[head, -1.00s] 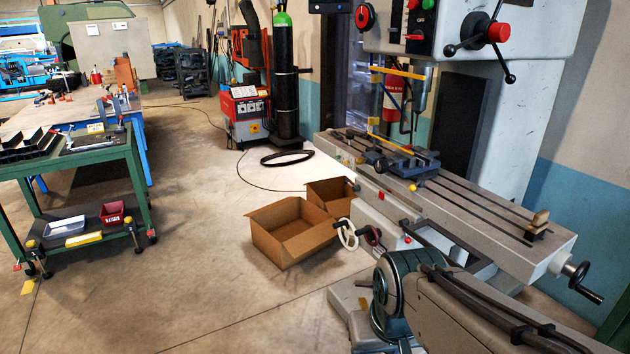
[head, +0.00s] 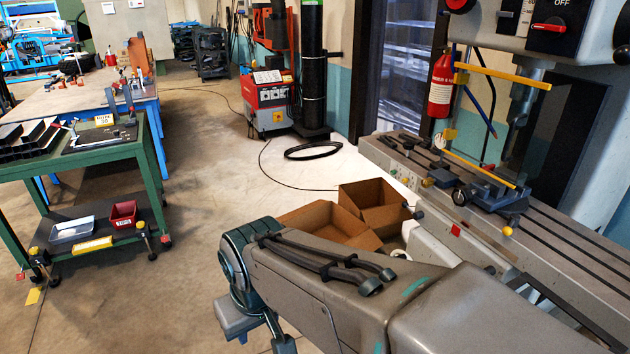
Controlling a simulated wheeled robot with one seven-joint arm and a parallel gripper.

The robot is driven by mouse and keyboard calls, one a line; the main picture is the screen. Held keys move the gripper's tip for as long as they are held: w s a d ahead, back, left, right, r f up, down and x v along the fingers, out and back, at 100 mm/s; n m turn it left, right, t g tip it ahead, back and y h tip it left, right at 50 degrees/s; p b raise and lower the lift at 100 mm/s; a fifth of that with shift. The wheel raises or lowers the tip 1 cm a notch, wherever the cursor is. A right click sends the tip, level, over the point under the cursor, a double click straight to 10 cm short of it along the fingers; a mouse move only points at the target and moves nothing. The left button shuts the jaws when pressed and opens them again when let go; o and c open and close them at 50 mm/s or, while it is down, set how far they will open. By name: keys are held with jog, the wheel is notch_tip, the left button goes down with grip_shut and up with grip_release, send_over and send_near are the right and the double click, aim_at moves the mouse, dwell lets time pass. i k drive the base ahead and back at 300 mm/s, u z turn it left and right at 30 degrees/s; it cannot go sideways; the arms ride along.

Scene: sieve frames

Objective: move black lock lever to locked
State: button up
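I cannot tell for certain which part is the black lock lever. Small dark fittings with yellow ends show by the feet of the green cart (head: 75,166), one at the right (head: 149,243) and one at the left (head: 39,268). They are too small to tell their positions. The grey machine table (head: 540,243) at the right also carries small dark parts, among them a round dark knob (head: 461,197). My grey arm crosses the lower middle of the head view. My gripper is not in view, and nothing shows being held.
Cardboard boxes (head: 372,205) stand on the floor behind my arm, partly hidden by it. A red welding unit (head: 268,103) and a dark gas cylinder (head: 312,70) stand at the back. The floor between cart and arm is clear.

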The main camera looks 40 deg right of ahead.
aim_at(419, 215)
jog(key=z, duration=0.3)
jog(key=i, duration=1.25)
jog(key=z, duration=1.4)
jog(key=i, duration=0.6)
jog(key=z, duration=0.5)
